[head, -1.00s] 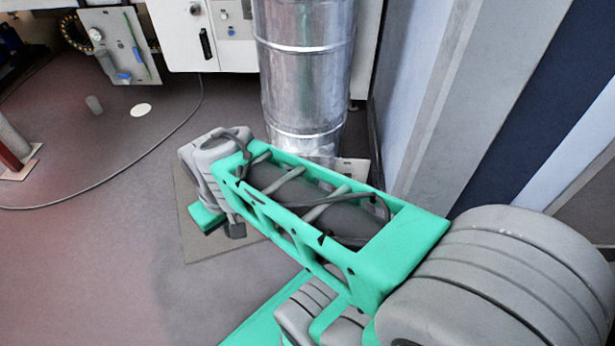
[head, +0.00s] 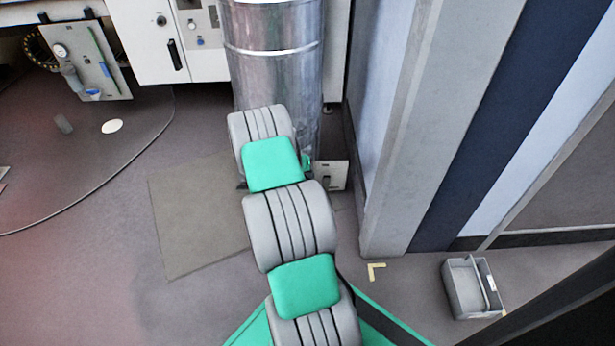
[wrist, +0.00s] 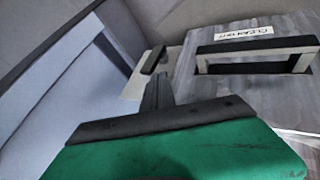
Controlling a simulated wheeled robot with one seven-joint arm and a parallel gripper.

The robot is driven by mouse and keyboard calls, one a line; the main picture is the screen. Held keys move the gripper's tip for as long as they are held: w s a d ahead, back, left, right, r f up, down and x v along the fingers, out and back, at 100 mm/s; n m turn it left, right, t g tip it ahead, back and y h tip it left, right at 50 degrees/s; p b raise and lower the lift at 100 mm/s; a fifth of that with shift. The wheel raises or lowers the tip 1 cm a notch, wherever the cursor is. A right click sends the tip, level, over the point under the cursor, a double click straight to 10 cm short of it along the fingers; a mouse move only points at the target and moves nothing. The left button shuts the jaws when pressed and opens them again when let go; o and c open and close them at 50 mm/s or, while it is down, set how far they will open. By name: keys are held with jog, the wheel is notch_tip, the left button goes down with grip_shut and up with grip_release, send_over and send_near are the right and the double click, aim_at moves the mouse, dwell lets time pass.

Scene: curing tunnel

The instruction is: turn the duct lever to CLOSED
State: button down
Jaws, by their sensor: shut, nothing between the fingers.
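The silver duct (head: 275,70) stands upright in the head view. Low at its right side is a small pale plate (head: 338,172) with a dark lever (head: 327,181). In the wrist view the dark lever (wrist: 154,60) stands on the pale plate (wrist: 133,88). My gripper (wrist: 157,92) is shut and empty, its fingertips just below the lever in that picture. I cannot tell whether they touch it. In the head view my arm hides most of the gripper. No lever position marking is readable.
The duct carries a handled hatch (wrist: 255,55) with a label (wrist: 235,34) reading CLEANOUT. A grey-blue wall (head: 375,80) stands close on the right. A grey bin (head: 465,285) sits on the floor at right. A flat mat (head: 195,215) lies left of my arm.

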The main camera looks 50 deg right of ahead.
aim_at(326, 183)
jog(key=b+x, duration=0.2)
jog(key=x, duration=0.4)
jog(key=shift+d+f+b, duration=0.25)
jog(key=shift+f+b, duration=0.05)
jog(key=shift+s+r, duration=0.1)
jog(key=shift+r, duration=0.05)
